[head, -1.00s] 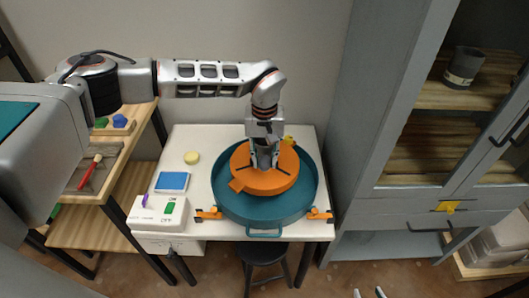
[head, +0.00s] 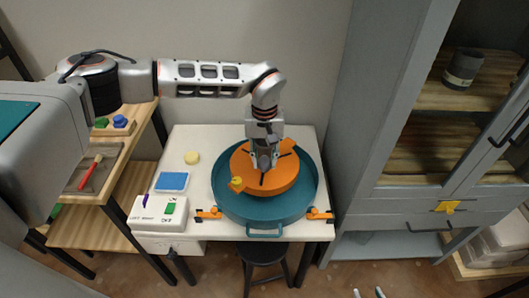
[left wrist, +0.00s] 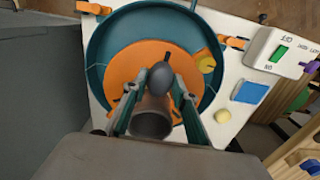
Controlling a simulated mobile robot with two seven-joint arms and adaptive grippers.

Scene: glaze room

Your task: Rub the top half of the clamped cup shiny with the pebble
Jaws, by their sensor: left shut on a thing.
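My left gripper (head: 264,164) reaches down over the orange wheel head (head: 285,180). It is shut on the dark grey pebble (left wrist: 161,74), which shows between its fingertips in the left wrist view. The brownish-grey cup (left wrist: 152,120) stands on the wheel head between the fingers in that view. The pebble appears to be against or very close to the cup; I cannot tell contact. In the head view the gripper mostly hides cup and pebble. My right gripper (head: 368,293) shows only two separated pale fingertips at the bottom edge, with nothing between them.
A teal basin (head: 265,212) surrounds the wheel head, with orange clips on the white table. To its left are a switch box (head: 157,214) with a green rocker, a blue pad (head: 172,181) and a yellow sponge (head: 192,158). A grey cabinet (head: 360,130) stands close on the right.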

